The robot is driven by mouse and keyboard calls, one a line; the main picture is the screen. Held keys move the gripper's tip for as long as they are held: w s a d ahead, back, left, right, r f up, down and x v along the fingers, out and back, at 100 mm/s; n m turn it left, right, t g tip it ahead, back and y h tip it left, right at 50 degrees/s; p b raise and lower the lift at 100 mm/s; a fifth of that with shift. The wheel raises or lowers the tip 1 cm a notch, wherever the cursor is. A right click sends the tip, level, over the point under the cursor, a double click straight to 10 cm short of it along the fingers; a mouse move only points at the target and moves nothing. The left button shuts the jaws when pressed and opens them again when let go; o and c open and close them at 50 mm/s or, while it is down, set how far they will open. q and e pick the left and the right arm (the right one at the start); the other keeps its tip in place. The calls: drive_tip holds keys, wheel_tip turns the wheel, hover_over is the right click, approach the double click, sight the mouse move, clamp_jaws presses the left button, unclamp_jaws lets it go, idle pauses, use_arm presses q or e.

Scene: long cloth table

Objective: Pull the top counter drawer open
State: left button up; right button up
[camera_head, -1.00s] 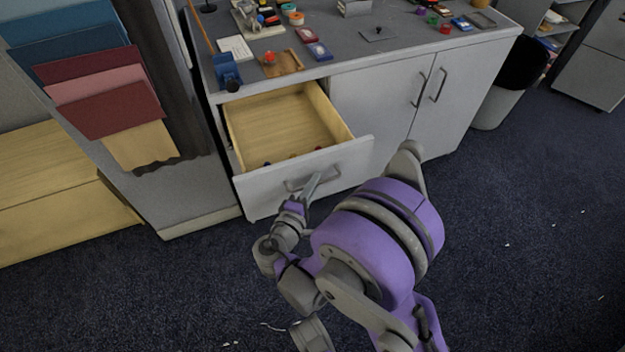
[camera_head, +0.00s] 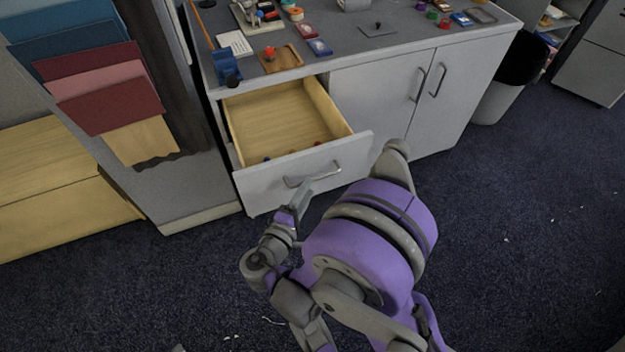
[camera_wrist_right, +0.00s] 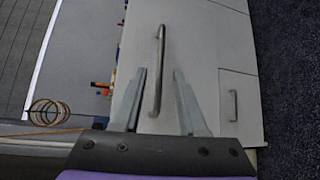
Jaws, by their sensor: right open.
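The top counter drawer (camera_head: 285,115) is pulled out, and its pale wooden inside shows. Its grey front (camera_head: 335,165) carries a bar handle (camera_head: 322,173), which also shows in the right wrist view (camera_wrist_right: 161,60). My right gripper (camera_head: 308,188) is open and empty just in front of the handle. In the right wrist view its two fingers (camera_wrist_right: 160,75) stand apart, with the handle lined up between them; the fingers do not close on it. A few small dark and red items lie in the drawer near its front. My left gripper is not in view.
The grey counter top (camera_head: 370,45) holds a blue holder, a wooden tray, cards and other small items. Closed cabinet doors (camera_head: 400,100) are right of the drawer. A bin (camera_head: 505,80) stands farther right. Dark carpet (camera_head: 520,220) is mostly free in front.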

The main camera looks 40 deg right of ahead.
drive_tip(key=f+v, duration=0.1)
drive_tip(key=v, duration=0.5)
drive_tip(key=shift+r, duration=0.45)
